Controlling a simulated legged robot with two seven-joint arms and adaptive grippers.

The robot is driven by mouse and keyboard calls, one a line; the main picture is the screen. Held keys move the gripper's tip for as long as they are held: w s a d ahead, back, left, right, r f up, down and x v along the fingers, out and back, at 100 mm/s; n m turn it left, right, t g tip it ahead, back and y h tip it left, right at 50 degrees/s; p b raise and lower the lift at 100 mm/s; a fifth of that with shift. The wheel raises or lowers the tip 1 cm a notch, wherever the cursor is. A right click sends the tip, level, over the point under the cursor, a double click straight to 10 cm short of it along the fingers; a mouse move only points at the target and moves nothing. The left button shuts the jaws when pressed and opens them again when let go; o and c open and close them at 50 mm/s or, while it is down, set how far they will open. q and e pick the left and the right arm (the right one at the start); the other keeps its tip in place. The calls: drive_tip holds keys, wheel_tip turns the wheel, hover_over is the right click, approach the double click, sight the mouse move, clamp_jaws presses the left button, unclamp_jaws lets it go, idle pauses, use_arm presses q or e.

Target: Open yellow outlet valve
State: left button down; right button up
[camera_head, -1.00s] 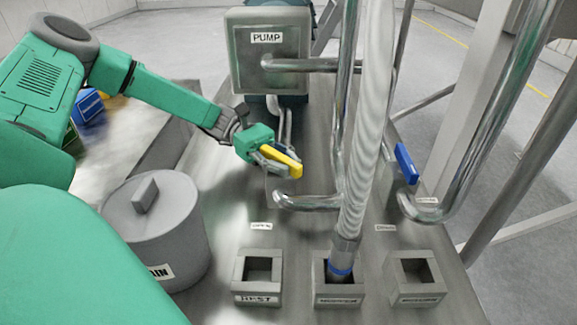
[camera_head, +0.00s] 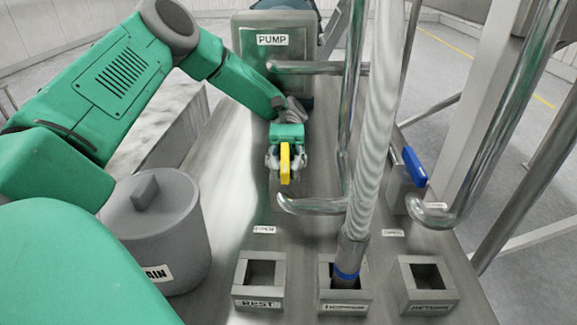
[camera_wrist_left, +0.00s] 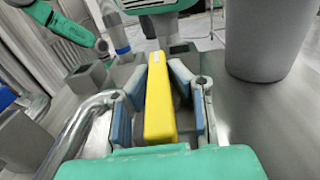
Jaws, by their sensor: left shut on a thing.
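The yellow outlet valve handle (camera_head: 285,163) is in the middle of the head view, above the steel skid and beside the lower bent pipe. It points toward the front of the skid. My left gripper (camera_head: 285,160) is around it, with one finger on each side. In the left wrist view the yellow handle (camera_wrist_left: 160,98) stands between the blue-padded fingers of my left gripper (camera_wrist_left: 162,100). The valve body under the handle is mostly hidden by the gripper. My right gripper is not in view.
A blue valve handle (camera_head: 414,167) stands at the right by a bent pipe. A ribbed hose (camera_head: 376,130) rises from the middle socket box (camera_head: 344,302). A grey lidded drain bin (camera_head: 155,230) is at the left. The pump box (camera_head: 273,60) is behind.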

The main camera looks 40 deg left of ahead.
use_arm(q)
drive_tip(key=shift+m+g+y, duration=0.3)
drive_tip(key=c, duration=1.5)
unclamp_jaws()
drive_tip(key=shift+a, duration=0.1)
drive_tip(key=shift+c, duration=0.2)
drive_tip(key=shift+a, duration=0.1)
